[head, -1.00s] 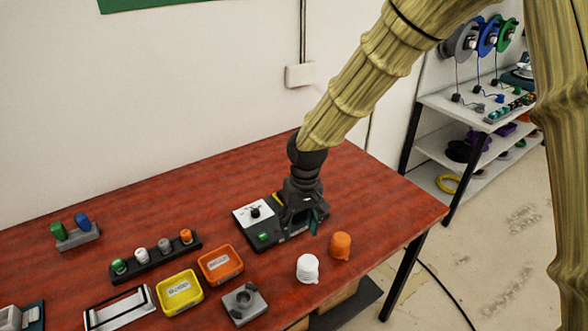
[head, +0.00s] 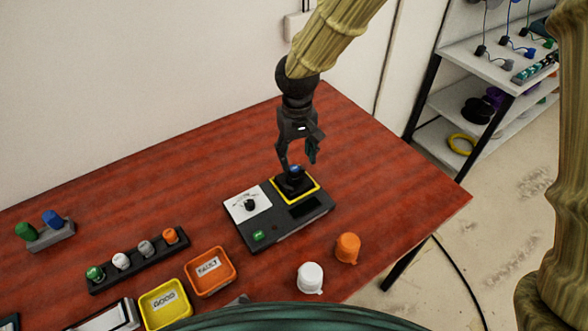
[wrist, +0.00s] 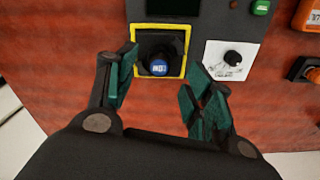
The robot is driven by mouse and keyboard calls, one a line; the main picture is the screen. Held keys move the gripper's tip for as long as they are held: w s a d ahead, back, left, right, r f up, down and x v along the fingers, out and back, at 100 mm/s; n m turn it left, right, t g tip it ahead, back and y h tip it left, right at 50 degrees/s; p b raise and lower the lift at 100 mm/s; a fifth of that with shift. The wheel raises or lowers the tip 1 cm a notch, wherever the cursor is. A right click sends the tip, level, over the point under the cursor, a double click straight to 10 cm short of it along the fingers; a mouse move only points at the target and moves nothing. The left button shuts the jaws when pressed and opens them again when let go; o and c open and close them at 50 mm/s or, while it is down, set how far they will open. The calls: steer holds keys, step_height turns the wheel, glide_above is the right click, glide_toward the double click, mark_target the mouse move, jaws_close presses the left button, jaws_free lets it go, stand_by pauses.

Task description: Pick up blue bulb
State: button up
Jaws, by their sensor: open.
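A blue bulb (wrist: 158,67) with a white label sits upright in the yellow-framed socket of a dark tester (head: 290,225). In the head view only a little of this bulb (head: 294,169) shows beneath my gripper. My gripper (head: 298,158) is open and hangs over the socket, its fingers pointing down. In the wrist view the bulb lies beyond and between the two teal fingertips, with no clear contact. Another blue bulb (head: 52,218) stands beside a green one in a grey holder at the left.
The tester has a white dial plate (head: 247,203) and a green button (head: 258,235). A yellow GOOD tray (head: 165,304), an orange tray (head: 210,271) and a black bulb rack (head: 140,260) lie left.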

mark_target(295, 168)
steer(key=w+f, duration=0.1)
steer(key=w+f+p, duration=0.1)
steer(key=f, duration=0.1)
steer(key=shift+w+a+f, duration=0.1)
steer(key=shift+a+f, duration=0.05)
steer(key=shift+f, duration=0.05)
steer(key=shift+a+f, duration=0.1)
steer(key=shift+f, duration=0.3)
steer(key=shift+s+f+p, duration=0.6)
steer(key=shift+s+f, duration=0.15)
steer(key=shift+s, duration=0.1)
steer(key=shift+w+f, duration=0.5)
steer(key=shift+f, duration=0.15)
steer(key=shift+s+r, duration=0.25)
steer(key=c, duration=1)
